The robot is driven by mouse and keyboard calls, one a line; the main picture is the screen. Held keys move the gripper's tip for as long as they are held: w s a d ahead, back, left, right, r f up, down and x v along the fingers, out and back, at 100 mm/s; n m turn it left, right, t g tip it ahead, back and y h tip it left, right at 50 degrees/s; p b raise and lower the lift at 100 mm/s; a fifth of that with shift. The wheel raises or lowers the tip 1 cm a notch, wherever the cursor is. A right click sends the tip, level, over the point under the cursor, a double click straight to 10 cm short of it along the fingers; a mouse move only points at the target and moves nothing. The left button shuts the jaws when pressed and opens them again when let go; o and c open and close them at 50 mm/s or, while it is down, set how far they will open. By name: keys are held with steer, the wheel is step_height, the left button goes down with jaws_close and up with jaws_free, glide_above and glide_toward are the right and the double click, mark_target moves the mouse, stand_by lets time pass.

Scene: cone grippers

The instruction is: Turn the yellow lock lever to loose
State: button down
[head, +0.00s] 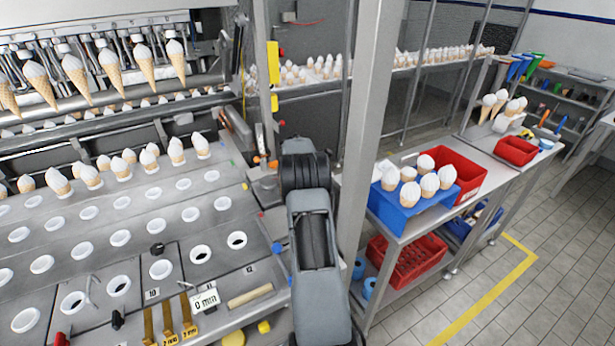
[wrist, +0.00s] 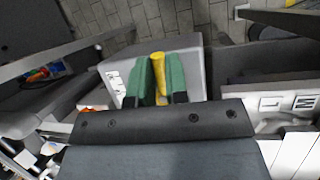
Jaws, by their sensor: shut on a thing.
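The yellow lock lever (wrist: 158,60) shows in the wrist view as a short yellow bar in front of a grey box (wrist: 191,60). My gripper (wrist: 160,74) has green finger pads, one on each side of the lever, and is shut on it. In the head view my arm reaches away beside the machine, and my gripper and the lever cannot be made out there.
In the head view a steel post (head: 369,120) stands close to the right of my arm. The perforated machine deck (head: 110,235) lies to the left. A shelf rack with a blue tray (head: 398,214) and a red bin (head: 466,172) is on the right. Tiled floor (head: 545,270) is open beyond.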

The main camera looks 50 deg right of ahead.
steer(key=m, duration=0.1)
steer(key=m+g, duration=0.1)
steer(key=m, duration=0.1)
steer(key=shift+s+a, duration=0.3)
steer(key=shift+s, duration=0.05)
steer(key=m, duration=0.1)
steer(key=m+g, duration=0.1)
steer(key=m, duration=0.1)
steer(key=a+m+g+y+p, duration=0.1)
steer(key=m, duration=0.1)
steer(key=shift+s, duration=0.35)
steer(key=m, duration=0.2)
steer(key=a+m+g+y+p, duration=0.1)
steer(key=m, duration=0.1)
steer(key=shift+s, duration=0.1)
steer(key=shift+a+m+g+y+p, duration=0.25)
steer(key=shift+m+y, duration=0.1)
steer(key=shift+m, duration=0.35)
steer(key=shift+a+m+g+y+p, duration=0.1)
steer(key=shift+m+g+y+p, duration=0.2)
steer(key=shift+m, duration=0.4)
steer(key=c, duration=1.1)
jaws_free()
